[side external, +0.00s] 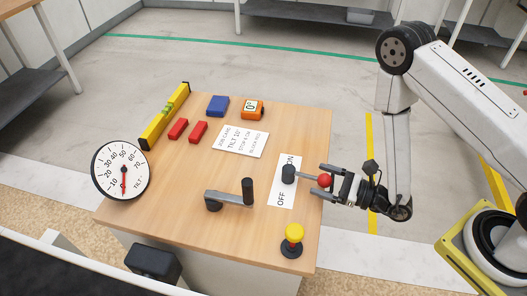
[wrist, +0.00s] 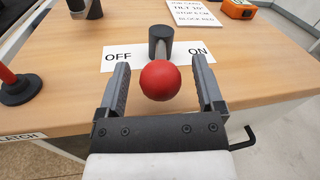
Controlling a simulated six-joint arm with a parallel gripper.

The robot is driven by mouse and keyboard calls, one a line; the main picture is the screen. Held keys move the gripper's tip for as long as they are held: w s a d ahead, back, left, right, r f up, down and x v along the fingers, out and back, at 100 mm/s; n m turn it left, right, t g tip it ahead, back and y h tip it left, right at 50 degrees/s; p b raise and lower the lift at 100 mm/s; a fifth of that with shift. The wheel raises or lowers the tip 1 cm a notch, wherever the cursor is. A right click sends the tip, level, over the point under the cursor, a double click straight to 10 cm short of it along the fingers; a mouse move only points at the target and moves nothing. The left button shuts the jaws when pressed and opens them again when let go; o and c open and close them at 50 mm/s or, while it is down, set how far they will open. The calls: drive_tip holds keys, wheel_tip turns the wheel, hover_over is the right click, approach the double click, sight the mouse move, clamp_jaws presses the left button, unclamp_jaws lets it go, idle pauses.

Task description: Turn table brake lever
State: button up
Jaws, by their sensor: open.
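The brake lever has a red ball knob (side external: 324,180) on a thin grey rod. The rod comes from a dark round hub (side external: 288,174) on a white OFF/ON label (side external: 283,195). In the wrist view the red knob (wrist: 160,81) points toward me, with OFF to its left and ON to its right. My gripper (side external: 321,180) is open, with one finger on each side of the knob. In the wrist view a gap shows between the knob and each finger of my gripper (wrist: 161,64). The rod is mostly hidden behind the knob there.
A dial gauge (side external: 120,170), yellow level (side external: 165,115), red blocks (side external: 178,129), blue block (side external: 217,106), orange device (side external: 253,109) and job card (side external: 240,140) lie farther off.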

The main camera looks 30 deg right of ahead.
drive_tip(key=shift+s+d, duration=0.1)
drive_tip(key=v, duration=0.7)
drive_tip(key=shift+s, duration=0.25)
drive_tip(key=shift+d, duration=0.1)
idle(0.4)
drive_tip(key=shift+w, duration=0.1)
drive_tip(key=c, duration=0.7)
drive_tip(key=shift+w+r+n+y, duration=0.1)
drive_tip(key=shift+w+n+y, duration=0.1)
drive_tip(key=shift+n+y, duration=0.15)
drive_tip(key=c, duration=0.4)
drive_tip(key=shift+w+d+r+n+y, duration=0.15)
drive_tip(key=shift+w+n+y, duration=0.1)
drive_tip(key=shift+w+n, duration=0.15)
clamp_jaws()
drive_tip(key=w+d+r+n+g+y, duration=0.1)
drive_tip(key=d+n+g, duration=0.5)
drive_tip(key=n, duration=0.6)
drive_tip(key=w+d+r+n+g+y, duration=0.1)
drive_tip(key=w+d+n+g+y, duration=0.2)
drive_tip(key=n, duration=1)
drive_tip(key=w+d+g, duration=0.2)
drive_tip(key=d, duration=0.1)
drive_tip(key=shift+w+d+r+g+y, duration=0.2)
drive_tip(key=shift+d+r+g+y, duration=0.1)
drive_tip(key=shift+d+g+y, duration=0.1)
